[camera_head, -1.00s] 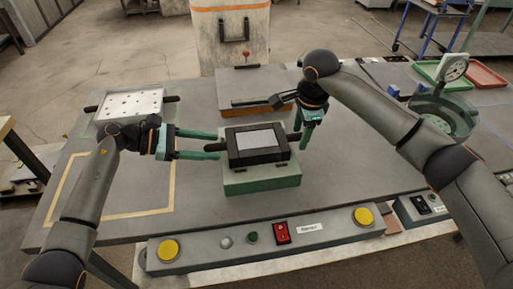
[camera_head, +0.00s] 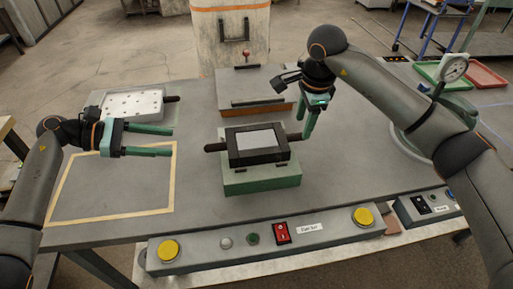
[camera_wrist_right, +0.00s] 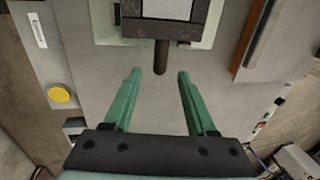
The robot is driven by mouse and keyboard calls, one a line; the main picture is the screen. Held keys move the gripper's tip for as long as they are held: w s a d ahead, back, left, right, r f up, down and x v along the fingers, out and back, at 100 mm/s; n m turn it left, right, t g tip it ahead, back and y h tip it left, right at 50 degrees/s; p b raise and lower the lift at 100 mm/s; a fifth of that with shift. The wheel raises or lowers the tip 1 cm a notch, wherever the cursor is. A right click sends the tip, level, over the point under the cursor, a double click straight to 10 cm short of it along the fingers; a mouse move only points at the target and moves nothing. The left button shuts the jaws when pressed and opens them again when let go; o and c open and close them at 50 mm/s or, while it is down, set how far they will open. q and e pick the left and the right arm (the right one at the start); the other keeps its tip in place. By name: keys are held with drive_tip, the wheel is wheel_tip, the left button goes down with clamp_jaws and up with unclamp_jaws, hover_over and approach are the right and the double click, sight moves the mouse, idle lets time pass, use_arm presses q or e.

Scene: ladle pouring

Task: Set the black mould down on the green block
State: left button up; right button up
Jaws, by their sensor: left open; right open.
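The black mould (camera_head: 238,160), a dark frame with a pale grey top and a dark handle at each side, rests on the green block (camera_head: 262,184). My left gripper (camera_head: 173,141) is open and empty, to the left of the mould and apart from it. My right gripper (camera_head: 307,131) is open above and right of the mould's right handle. In the right wrist view the open fingers (camera_wrist_right: 158,72) point at the handle of the mould (camera_wrist_right: 206,30), whose tip lies just beyond and between the fingertips. The green block (camera_wrist_right: 103,25) shows around the mould.
A white perforated plate (camera_head: 132,104) lies at the back left near a yellow taped square (camera_head: 118,215). A grey box (camera_head: 247,85) stands behind the mould. A control panel (camera_head: 330,232) with yellow buttons runs along the front.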

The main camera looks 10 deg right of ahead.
wheel_tip(320, 180, up, 7)
drive_tip(key=s, duration=0.1)
drive_tip(key=shift+s, duration=0.2)
drive_tip(key=shift+s, duration=0.1)
idle(0.4)
